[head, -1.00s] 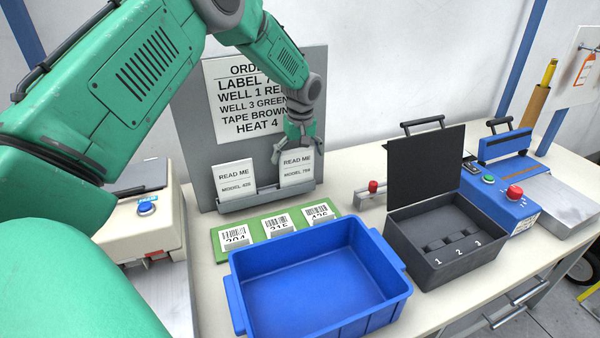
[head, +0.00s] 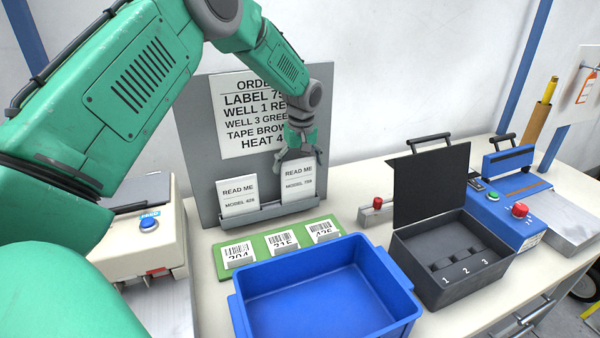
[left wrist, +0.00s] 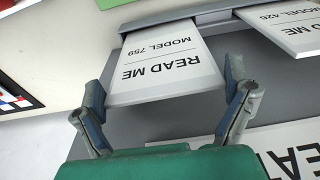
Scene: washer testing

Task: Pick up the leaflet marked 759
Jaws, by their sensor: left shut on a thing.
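The leaflet marked 759 (head: 299,182) is a white card reading "READ ME MODEL 759". It stands on the right side of the grey holder (head: 268,219), its lower end at the holder's ledge. It also shows in the left wrist view (left wrist: 168,65), upside down. My left gripper (head: 299,161) is at the top of this leaflet, with one finger at each side edge. In the left wrist view the fingers (left wrist: 166,92) flank the card, shut on it. My right gripper is not in view.
A second leaflet, marked 426 (head: 237,196), stands left of it in the same holder. An order sheet (head: 245,108) is on the board behind. A green label plate (head: 262,265), a blue bin (head: 400,284) and an open dark case (head: 425,280) lie in front.

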